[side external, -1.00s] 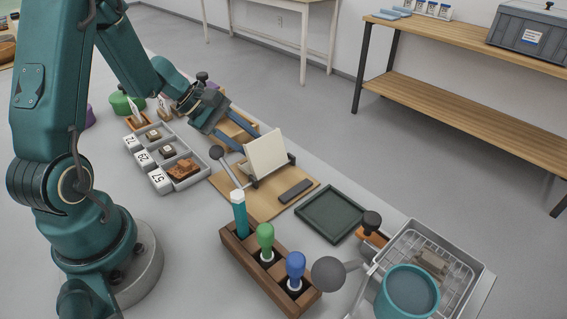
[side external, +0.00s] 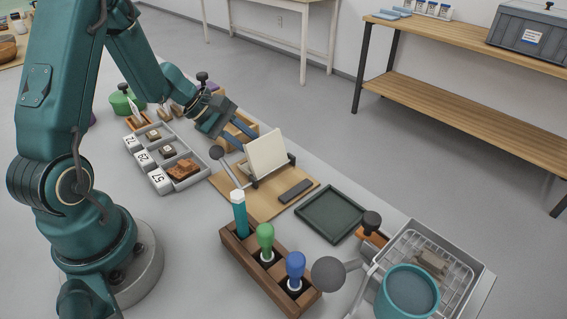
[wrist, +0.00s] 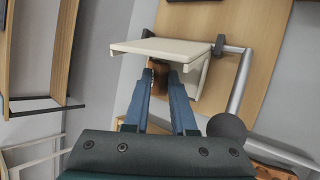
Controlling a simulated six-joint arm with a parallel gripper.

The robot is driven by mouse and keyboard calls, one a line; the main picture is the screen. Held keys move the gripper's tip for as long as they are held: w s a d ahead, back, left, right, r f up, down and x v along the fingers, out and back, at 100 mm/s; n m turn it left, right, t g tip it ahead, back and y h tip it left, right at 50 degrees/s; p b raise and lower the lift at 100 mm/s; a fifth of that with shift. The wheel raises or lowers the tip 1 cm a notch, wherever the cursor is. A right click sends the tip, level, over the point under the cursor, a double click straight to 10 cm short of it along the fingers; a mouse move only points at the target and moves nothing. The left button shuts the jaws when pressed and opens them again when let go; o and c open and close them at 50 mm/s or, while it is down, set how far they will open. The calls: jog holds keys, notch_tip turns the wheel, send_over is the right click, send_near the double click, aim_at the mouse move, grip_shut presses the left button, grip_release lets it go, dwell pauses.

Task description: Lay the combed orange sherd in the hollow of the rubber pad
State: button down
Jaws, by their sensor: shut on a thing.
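My gripper (side external: 250,134) is just behind the upright cream board, its blue fingers pointing toward it. In the wrist view the fingertips (wrist: 158,78) are close together on a small brown-orange piece (wrist: 159,72), which seems to be the combed orange sherd. Its combing cannot be made out, and the cream board (wrist: 150,47) hides part of it. In the side view the held piece is hidden. A dark green rimmed square (side external: 331,214) lies flat on the table, its inside bare; I cannot tell whether it is the rubber pad.
The cream board (side external: 266,152) leans in a stand on a wooden base (side external: 232,187), beside a grey ball-ended rod (side external: 217,152). Numbered trays (side external: 185,184) hold brown pieces. A wooden tool rack (side external: 262,277) and wire basket (side external: 452,292) stand nearer the camera.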

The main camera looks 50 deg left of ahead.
jog(key=shift+s+a+f, duration=0.1)
jog(key=shift+s+a, duration=0.05)
jog(key=shift+a, duration=0.9)
jog(key=c, duration=0.7)
grip_release()
jog(key=shift+v, duration=2.6)
jog(key=shift+d, duration=0.1)
